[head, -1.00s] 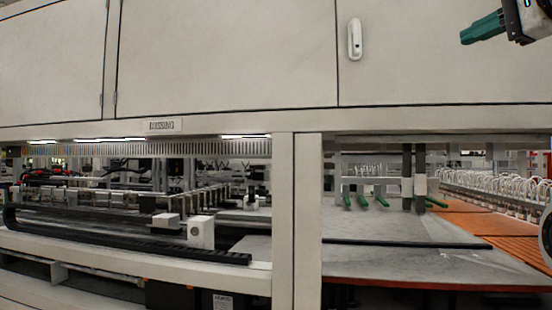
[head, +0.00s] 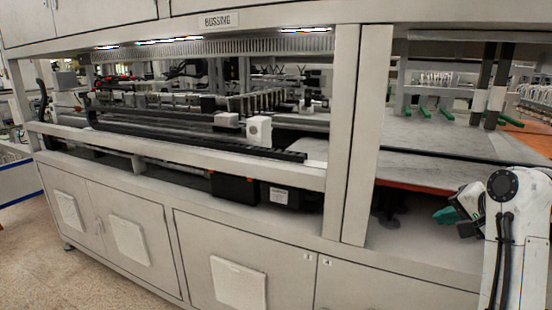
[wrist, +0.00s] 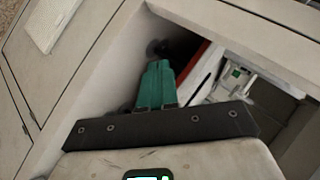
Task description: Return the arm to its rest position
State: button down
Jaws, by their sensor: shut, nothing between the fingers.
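My gripper (head: 447,215) has green fingers and shows at the right of the head view, low in front of the machine's right-hand opening. In the wrist view the green fingers (wrist: 156,84) lie together, shut with nothing between them. They point toward the dark gap under the machine's bed. My white arm stands at the right edge of the head view, folded with the gripper to its left.
The large machine frame (head: 360,150) fills most of the head view, with a grey bed plate (head: 430,160) behind its right opening. Cabinet doors (head: 235,255) line its lower front. Speckled floor (head: 50,245) is clear at the lower left.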

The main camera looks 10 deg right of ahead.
jog(key=s+a+f+n+g, duration=0.2)
jog(key=s+a+f, duration=0.25)
jog(key=f, duration=0.45)
jog(key=s+a+f+n+g, duration=0.1)
jog(key=s+a+f+n, duration=0.1)
jog(key=s+a+f, duration=0.35)
jog(key=s+a+f+n+g, duration=0.2)
jog(key=s+f, duration=0.3)
jog(key=f, duration=0.6)
jog(key=s+a+f+n+g, duration=0.2)
jog(key=s+f, duration=0.3)
jog(key=s, duration=0.6)
jog(key=s+a+f+n+g, duration=0.2)
jog(key=s+f, duration=0.3)
jog(key=s, duration=0.7)
jog(key=shift+a+n+h, duration=0.4)
jog(key=shift+a+n, duration=0.35)
jog(key=shift+n, duration=0.05)
